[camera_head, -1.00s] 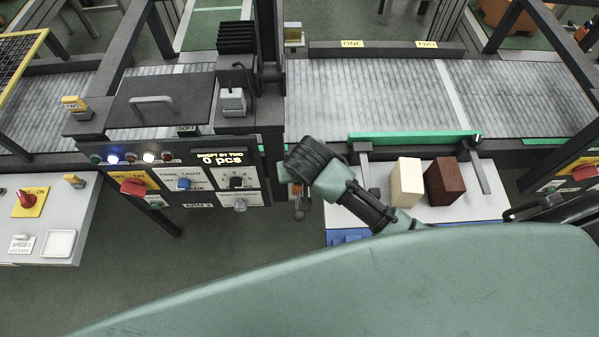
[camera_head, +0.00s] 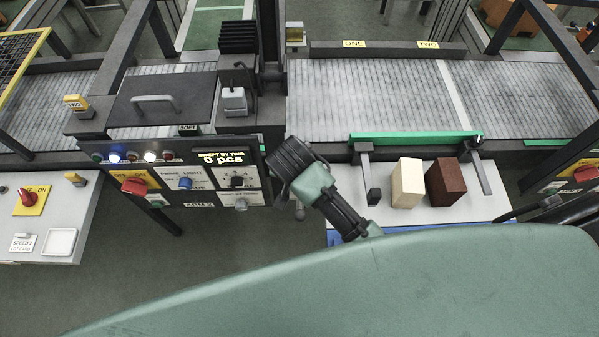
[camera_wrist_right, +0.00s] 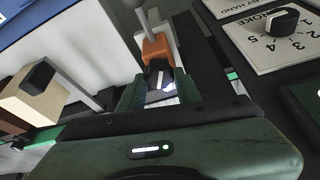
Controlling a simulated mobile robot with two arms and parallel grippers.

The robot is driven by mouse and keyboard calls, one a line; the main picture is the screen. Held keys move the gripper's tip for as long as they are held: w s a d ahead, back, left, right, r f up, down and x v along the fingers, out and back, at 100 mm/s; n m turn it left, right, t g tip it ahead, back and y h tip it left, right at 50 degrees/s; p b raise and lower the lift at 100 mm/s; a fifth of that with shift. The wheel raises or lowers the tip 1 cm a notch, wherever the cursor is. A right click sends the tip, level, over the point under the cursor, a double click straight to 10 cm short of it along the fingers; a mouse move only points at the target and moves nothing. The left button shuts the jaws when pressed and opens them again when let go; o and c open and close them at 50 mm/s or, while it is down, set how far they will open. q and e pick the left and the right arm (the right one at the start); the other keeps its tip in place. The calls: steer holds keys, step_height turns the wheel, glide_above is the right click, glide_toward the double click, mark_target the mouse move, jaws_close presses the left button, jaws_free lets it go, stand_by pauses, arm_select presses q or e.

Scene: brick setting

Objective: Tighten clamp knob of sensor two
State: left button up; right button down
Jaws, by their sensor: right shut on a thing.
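My right gripper (camera_wrist_right: 158,92) reaches in beside the front of the machine, right of the control panel. In the right wrist view its two dark green fingers are shut on a small dark knob-like part (camera_wrist_right: 155,79) with a white mark. An orange block (camera_wrist_right: 156,47) and a grey rod with a ball end (camera_wrist_right: 141,6) sit just beyond it. In the head view my wrist hides the fingertips; the grey ball (camera_head: 300,213) shows below it. A yellow block (camera_head: 76,103) labelled TWO stands at the left. A TWO label (camera_head: 428,44) is on the back rail. My left gripper is out of view.
The control panel (camera_head: 213,170) with knobs, lamps and a "0 pcs" display is close left of my wrist. A cream block (camera_head: 407,184) and a brown block (camera_head: 446,182) stand on the white shelf to the right. The conveyor (camera_head: 370,97) is empty.

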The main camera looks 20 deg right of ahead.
steer(key=shift+s+f, duration=0.1)
steer(key=c, duration=1)
jaws_free()
steer(key=shift+a+r, duration=0.1)
steer(key=shift+r, duration=0.35)
steer(key=b+v, duration=0.1)
steer(key=v, duration=0.6)
steer(key=shift+s+f, duration=0.1)
steer(key=shift+s, duration=0.05)
